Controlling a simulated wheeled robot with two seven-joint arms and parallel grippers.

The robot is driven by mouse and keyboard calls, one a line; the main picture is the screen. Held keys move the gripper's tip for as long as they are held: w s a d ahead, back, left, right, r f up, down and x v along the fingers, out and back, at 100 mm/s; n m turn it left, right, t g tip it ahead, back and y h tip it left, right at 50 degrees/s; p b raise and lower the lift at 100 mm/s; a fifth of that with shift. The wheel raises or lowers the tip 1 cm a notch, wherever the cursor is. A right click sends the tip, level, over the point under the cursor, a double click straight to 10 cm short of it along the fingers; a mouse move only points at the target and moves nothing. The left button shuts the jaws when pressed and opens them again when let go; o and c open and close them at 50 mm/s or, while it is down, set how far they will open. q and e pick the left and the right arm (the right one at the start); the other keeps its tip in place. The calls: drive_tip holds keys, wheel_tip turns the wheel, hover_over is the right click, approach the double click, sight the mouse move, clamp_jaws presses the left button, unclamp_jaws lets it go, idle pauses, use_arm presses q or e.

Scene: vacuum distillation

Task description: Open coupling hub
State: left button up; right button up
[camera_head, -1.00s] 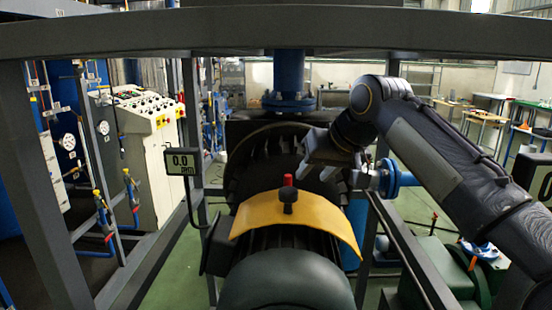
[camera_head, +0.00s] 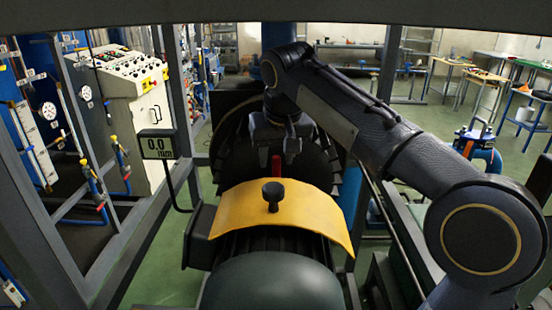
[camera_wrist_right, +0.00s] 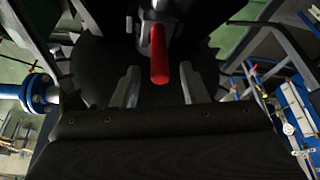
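A curved yellow cover (camera_head: 275,212) with a black knob (camera_head: 273,192) lies over the machine's shaft area; it looks like the coupling hub's guard. A red handle (camera_head: 277,165) stands upright just behind it, in front of the dark finned wheel (camera_head: 230,150). My right gripper (camera_head: 278,152) is above and close to the red handle, fingers pointing down. In the right wrist view, its two fingers (camera_wrist_right: 160,88) are apart, and the red handle (camera_wrist_right: 160,60) shows in the gap between them, not gripped. The hub itself is hidden. My left gripper is out of view.
A grey display reading 0.0 mm (camera_head: 157,145) stands left of the cover. Dark frame beams (camera_head: 60,240) enclose the machine, with one across the top. A dark green rounded housing (camera_head: 270,282) is in front. A control panel (camera_head: 130,95) stands at left.

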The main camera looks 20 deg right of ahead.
drive_tip(key=shift+w+f, duration=0.15)
drive_tip(key=shift+f, duration=0.4)
clamp_jaws()
drive_tip(key=shift+s+a+b, duration=0.2)
drive_tip(key=shift+s+a, duration=0.15)
drive_tip(key=shift+s, duration=0.4)
drive_tip(key=shift+s+a+b, duration=0.2)
drive_tip(key=shift+s+a, duration=0.15)
drive_tip(key=shift+s, duration=0.4)
unclamp_jaws()
drive_tip(key=shift+w, duration=0.1)
